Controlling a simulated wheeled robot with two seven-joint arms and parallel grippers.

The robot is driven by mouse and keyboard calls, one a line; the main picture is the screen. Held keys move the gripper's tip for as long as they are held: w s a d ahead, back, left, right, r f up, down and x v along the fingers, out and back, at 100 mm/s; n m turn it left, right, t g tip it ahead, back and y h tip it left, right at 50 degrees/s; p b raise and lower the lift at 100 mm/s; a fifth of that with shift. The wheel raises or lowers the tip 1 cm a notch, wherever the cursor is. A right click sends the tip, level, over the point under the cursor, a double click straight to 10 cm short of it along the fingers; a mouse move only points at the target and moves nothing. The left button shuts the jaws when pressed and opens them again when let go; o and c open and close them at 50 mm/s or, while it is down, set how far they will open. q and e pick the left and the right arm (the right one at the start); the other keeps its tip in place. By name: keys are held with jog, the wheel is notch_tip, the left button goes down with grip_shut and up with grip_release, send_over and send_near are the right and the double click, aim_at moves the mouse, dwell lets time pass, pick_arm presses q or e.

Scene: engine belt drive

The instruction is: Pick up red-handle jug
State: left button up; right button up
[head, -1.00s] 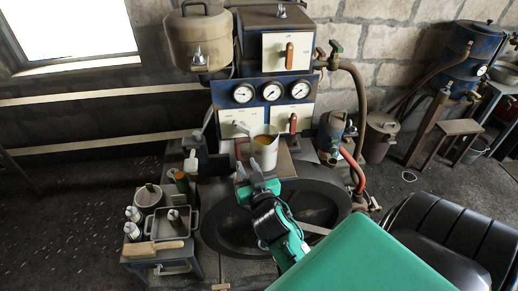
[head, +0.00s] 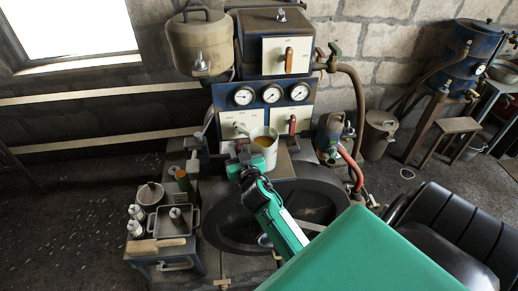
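The jug (head: 264,146) is a pale, upright vessel with yellow-orange contents. It stands on the ledge in front of the engine's control panel. In the head view its handle side is at the left, where my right gripper (head: 241,158) covers most of it. The gripper's fingertips are at or right beside the handle. I cannot tell whether they touch it, or whether they are open or shut. My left gripper is not in view.
Gauges and levers on the panel (head: 271,95) stand just behind the jug. A large dark flywheel (head: 310,205) lies below my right arm. At the left, a small cart holds a pan (head: 173,221), a lidded pot (head: 150,195) and bottles (head: 135,228).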

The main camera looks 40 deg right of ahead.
grip_shut()
jog(key=shift+r, duration=0.2)
notch_tip(320, 180, up, 19)
jog(key=shift+r, duration=0.2)
dwell(1.3)
jog(key=shift+r, duration=0.1)
dwell(0.3)
jog(key=shift+c, duration=1.7)
grip_release()
grip_shut()
